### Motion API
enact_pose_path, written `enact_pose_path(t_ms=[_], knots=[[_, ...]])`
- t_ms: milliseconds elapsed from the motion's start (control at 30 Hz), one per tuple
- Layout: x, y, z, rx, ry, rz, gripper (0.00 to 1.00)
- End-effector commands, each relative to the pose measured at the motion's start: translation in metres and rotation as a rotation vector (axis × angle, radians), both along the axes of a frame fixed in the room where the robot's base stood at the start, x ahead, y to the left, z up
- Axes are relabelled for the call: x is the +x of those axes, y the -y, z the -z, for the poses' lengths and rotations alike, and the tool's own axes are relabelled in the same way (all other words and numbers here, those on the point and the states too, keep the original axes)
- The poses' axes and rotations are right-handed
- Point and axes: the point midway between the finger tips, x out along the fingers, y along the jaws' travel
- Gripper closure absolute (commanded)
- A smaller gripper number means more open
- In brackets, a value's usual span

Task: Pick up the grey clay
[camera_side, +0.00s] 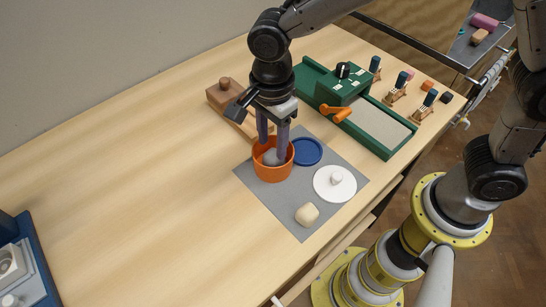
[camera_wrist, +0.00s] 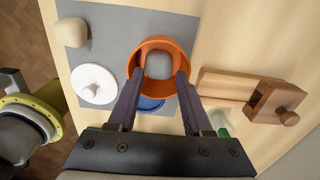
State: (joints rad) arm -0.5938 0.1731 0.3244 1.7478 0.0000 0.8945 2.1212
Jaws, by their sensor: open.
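The grey clay (camera_side: 271,157) lies inside an orange pot (camera_side: 273,174). In the wrist view the grey clay (camera_wrist: 159,65) shows as a rounded lump within the pot's rim (camera_wrist: 162,42). My gripper (camera_side: 274,150) points down into the pot, with its fingers at the mouth. In the wrist view my gripper (camera_wrist: 158,76) is open, one finger on each side of the clay. I cannot tell whether the fingers touch the clay or the pot wall.
The pot stands on a grey mat (camera_side: 309,229) with a blue disc (camera_side: 307,151), a white knobbed lid (camera_side: 335,183) and a cream lump (camera_side: 307,214). A wooden block tool (camera_wrist: 249,92) and a green machine (camera_side: 342,85) stand close by.

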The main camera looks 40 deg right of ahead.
Motion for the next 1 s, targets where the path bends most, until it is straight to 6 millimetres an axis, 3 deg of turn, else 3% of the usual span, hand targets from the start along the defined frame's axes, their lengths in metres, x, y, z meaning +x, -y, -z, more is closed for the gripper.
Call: enact_pose_path(t_ms=[300, 600, 867, 1000], knots=[[-0.002, 0.001, 0.042, -0.002, -0.004, 0.0, 0.5], [-0.002, 0.001, 0.046, -0.001, -0.002, 0.0, 0.5], [-0.001, 0.001, 0.046, -0.001, -0.001, 0.0, 0.97], [-0.001, 0.001, 0.045, 0.0, -0.001, 0.0, 1.0]])
